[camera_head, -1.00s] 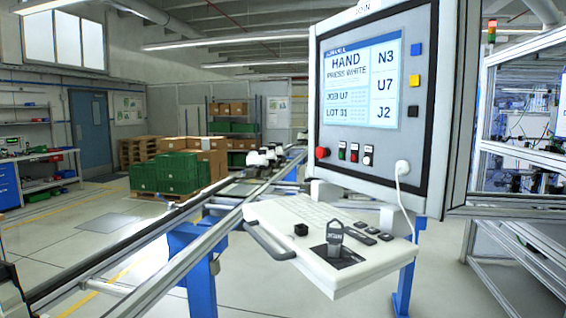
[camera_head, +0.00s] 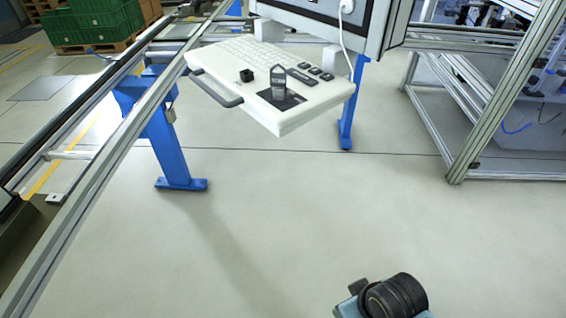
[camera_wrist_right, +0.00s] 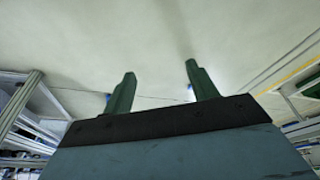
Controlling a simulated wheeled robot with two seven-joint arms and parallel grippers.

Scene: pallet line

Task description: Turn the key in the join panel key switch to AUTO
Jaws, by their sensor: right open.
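The join panel (camera_head: 385,25) shows only its lower edge at the top of the head view; its screen and switches are cut off. A pale keyboard shelf (camera_head: 290,122) sticks out below it. On the shelf, a dark grey key-like piece (camera_head: 278,83) stands upright on a black plate (camera_head: 281,100). I cannot tell which way it is turned. My right gripper (camera_wrist_right: 158,88) shows in the wrist view, its two green fingers apart with nothing between them. It is away from the shelf. My left gripper is in no view.
A black knob (camera_head: 247,75) and a handle (camera_head: 215,88) are on the shelf's left. A rail conveyor (camera_head: 112,150) on a blue leg runs along the left. A metal frame (camera_head: 490,100) stands right. Open floor (camera_head: 300,220) lies in front. Part of my arm shows at the bottom.

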